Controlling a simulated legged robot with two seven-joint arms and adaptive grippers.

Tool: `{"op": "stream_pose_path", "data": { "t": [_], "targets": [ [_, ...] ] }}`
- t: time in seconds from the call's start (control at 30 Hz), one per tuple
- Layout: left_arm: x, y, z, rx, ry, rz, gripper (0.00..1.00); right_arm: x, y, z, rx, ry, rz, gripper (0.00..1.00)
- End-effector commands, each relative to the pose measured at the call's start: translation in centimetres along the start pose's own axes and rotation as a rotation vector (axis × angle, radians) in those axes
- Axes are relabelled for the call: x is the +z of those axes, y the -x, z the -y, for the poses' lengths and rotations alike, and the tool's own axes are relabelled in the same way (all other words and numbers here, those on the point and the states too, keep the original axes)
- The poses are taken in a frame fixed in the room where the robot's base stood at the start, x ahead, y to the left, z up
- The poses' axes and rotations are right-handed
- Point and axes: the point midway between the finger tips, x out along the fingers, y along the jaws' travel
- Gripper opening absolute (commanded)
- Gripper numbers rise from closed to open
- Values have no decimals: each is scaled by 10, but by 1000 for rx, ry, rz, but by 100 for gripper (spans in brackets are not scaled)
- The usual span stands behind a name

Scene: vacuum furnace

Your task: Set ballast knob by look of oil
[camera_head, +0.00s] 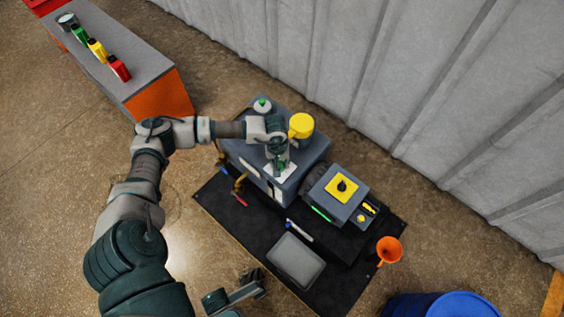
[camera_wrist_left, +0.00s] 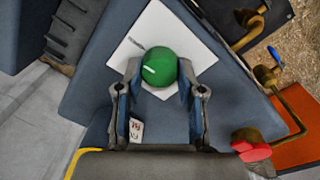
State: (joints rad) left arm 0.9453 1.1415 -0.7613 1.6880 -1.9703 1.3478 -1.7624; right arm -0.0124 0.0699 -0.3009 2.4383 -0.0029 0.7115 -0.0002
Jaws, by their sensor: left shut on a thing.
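The ballast knob (camera_wrist_left: 160,68) is a round green knob with a short white mark, above a white plate (camera_wrist_left: 139,42) on the blue-grey pump (camera_wrist_left: 95,85). My left gripper (camera_wrist_left: 159,80) has its fingers on either side of the knob and is shut on it. In the head view my left gripper (camera_head: 279,163) reaches down over the pump (camera_head: 313,152) and largely hides the knob. I cannot make out the oil or its colour. Part of my right arm with its gripper (camera_head: 250,286) shows at the bottom of the head view; its fingers are unclear.
A yellow cap (camera_head: 301,125) stands close beside my left gripper. Brass taps (camera_head: 239,184) stick out from the pump's left side. A control box (camera_head: 340,212), grey tray (camera_head: 296,261) and orange funnel (camera_head: 389,249) lie to the right. A bench (camera_head: 128,62) holds several bottles.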

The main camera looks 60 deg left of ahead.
Motion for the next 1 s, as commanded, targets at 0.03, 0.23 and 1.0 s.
{"op": "stream_pose_path", "data": {
  "t": [0.03,0.23,1.0],
  "targets": [
    [3,0,-2,5,-23,8,3,0,0,0,0,-1,-4,0],
    [4,0,-2,5,-78,12,3,0,-3,1,-4,-2,-17,0],
    [2,0,-1,2,-93,11,63,2,-2,1,-3,-2,-13,0]
  ]
}}
